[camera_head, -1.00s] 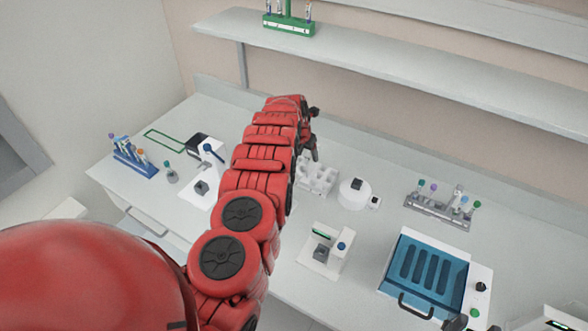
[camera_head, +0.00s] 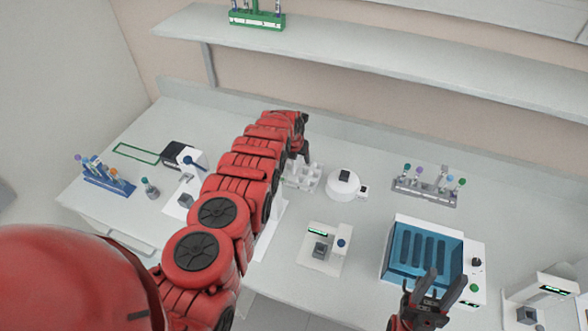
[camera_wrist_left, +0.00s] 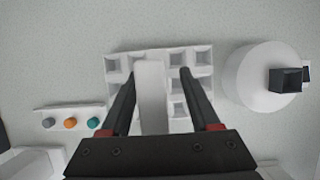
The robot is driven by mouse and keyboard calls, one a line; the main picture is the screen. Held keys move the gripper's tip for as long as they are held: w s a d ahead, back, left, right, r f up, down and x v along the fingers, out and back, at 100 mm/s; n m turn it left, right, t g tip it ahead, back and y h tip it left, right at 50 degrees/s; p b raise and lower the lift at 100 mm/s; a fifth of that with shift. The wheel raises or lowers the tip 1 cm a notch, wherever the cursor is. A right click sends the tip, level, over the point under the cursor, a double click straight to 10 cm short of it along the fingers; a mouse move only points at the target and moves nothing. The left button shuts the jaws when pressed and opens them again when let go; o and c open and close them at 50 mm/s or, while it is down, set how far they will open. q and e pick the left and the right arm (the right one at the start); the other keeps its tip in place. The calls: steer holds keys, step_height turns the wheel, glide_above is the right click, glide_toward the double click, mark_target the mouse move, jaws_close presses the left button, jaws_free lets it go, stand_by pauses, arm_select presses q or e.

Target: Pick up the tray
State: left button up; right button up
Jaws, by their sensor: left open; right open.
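A white tray (camera_head: 306,179) with square compartments sits on the bench in the head view, partly hidden by my left arm. In the left wrist view the tray (camera_wrist_left: 115,64) shows from above, with a raised white bar (camera_wrist_left: 151,95) along its middle. My left gripper (camera_head: 303,155) is over the tray. In the left wrist view its two dark fingers (camera_wrist_left: 158,80) are open, one on each side of the bar, with gaps visible. I cannot tell the exact fingertip height. My right gripper (camera_head: 441,286) is open and empty in front of the blue-lidded device.
A round white device (camera_head: 343,186) stands just right of the tray. A blue tube rack (camera_head: 108,180) stands at left.

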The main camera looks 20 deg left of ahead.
arm_select(q)
steer(key=shift+s, duration=0.1)
steer(key=shift+c, duration=0.7)
steer(key=shift+a+f, duration=0.15)
steer(key=shift+a, duration=0.2)
steer(key=c, duration=0.7)
jaws_close()
steer(key=shift+d, duration=0.2)
steer(key=shift+a, duration=0.15)
